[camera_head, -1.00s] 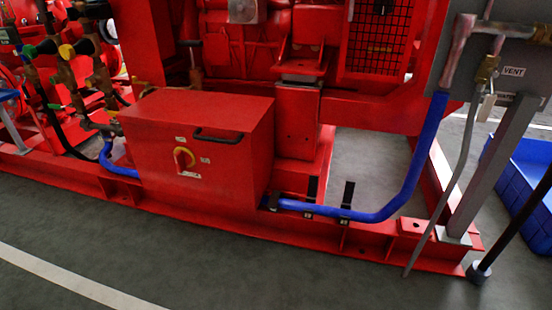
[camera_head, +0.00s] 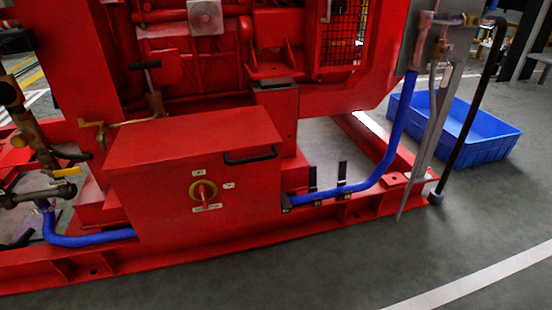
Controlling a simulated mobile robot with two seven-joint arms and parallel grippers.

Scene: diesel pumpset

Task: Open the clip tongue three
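A blue hose (camera_head: 362,184) runs from the red box's right side along the red base frame, then bends up to the right. Two black clips sit on it, each with a black tongue standing upright: one nearer the box (camera_head: 313,180) and one further right (camera_head: 342,172). A third black clip or band (camera_head: 287,201) is at the hose's end beside the box, with no raised tongue visible. Small labels on the clips are too small to read. Neither of my grippers is in view.
The red box (camera_head: 190,145) has a black handle and a red-yellow rotary switch (camera_head: 203,191). A blue crate (camera_head: 470,128) stands on the floor at right, behind a black pole (camera_head: 470,110). Grey floor (camera_head: 330,250) in front is clear.

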